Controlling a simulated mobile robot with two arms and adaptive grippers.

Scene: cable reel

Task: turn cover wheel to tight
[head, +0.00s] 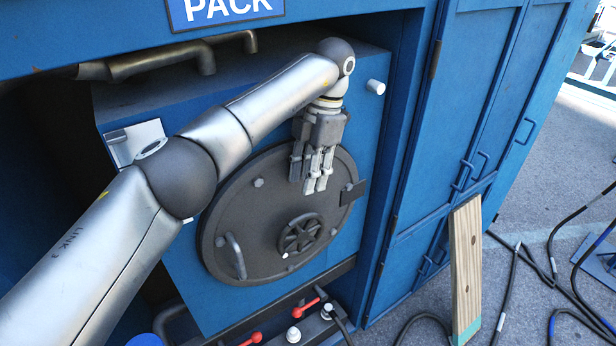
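The cover is a round dark grey door (240,220) on a blue box face, and it looks seated in its opening. The cover wheel (301,236) is a small dark spoked handwheel low and right of the cover's middle. A pale dot sits near its lower left rim. My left gripper (311,185) hangs above the wheel in the picture, in front of the cover's upper right edge. Its fingers point down, extended with gaps between them, and hold nothing. The wheel is unobstructed. My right gripper is out of view.
A curved grab handle (236,256) is on the cover, left of the wheel. Red-handled valves (307,307) stand on a ledge below. A blue cabinet door (450,130) rises at right. A wooden plank (466,265) leans near it, with black cables on the ground.

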